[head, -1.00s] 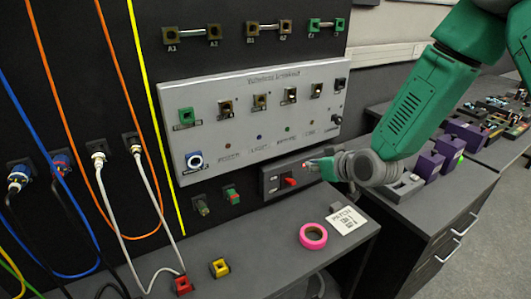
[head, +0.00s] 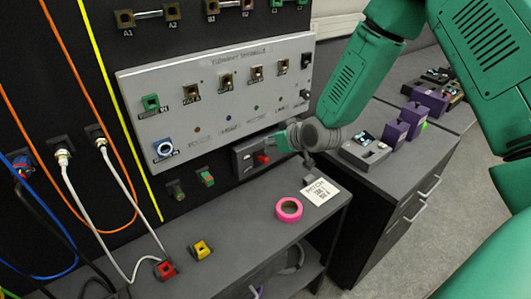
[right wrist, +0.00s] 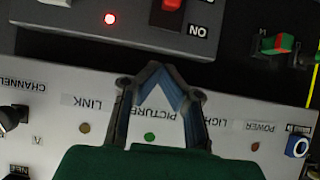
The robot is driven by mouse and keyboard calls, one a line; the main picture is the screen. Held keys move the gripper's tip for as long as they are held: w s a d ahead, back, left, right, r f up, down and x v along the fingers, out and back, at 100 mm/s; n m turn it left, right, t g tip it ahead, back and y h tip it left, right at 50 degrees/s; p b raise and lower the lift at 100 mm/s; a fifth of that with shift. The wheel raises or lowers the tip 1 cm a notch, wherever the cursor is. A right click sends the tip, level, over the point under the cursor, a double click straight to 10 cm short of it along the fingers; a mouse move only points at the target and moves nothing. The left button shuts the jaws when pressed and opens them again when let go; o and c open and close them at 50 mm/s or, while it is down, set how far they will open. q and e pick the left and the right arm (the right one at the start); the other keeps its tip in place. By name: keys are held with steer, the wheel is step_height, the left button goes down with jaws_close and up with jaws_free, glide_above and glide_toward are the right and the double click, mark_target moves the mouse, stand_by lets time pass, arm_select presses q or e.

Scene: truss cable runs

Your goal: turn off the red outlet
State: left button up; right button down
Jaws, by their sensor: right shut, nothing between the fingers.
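The red outlet is a dark grey box (head: 243,159) low on the black wall, below the right end of the light grey panel. Its red switch (head: 262,159) also shows at the top edge of the right wrist view (right wrist: 172,4), cut off, beside an "ON" label. A small red light (right wrist: 109,18) on the box is lit. My right gripper (head: 280,142) is just right of and above the switch in the head view. In the right wrist view its fingertips (right wrist: 153,68) meet, empty, in front of the panel and apart from the switch in the picture. My left gripper is out of view.
The light grey panel (head: 215,58) carries several connectors and knobs. A desk (head: 228,240) below holds pink tape (head: 289,209), a white label card (head: 320,191), and a red (head: 165,269) and a yellow block (head: 201,250). Cables hang at left. Purple items stand at right.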

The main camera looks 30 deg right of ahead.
mark_target(260, 153)
steer(key=x, duration=0.4)
steer(key=shift+s+d+f+p, duration=0.1)
steer(key=shift+s+f+p, duration=0.1)
steer(key=shift+f, duration=0.4)
steer(key=shift+s+f+p, duration=0.1)
steer(key=shift+f+p, duration=0.05)
steer(key=shift+f, duration=0.5)
steer(key=shift+s+f, duration=0.25)
steer(key=shift+f, duration=0.45)
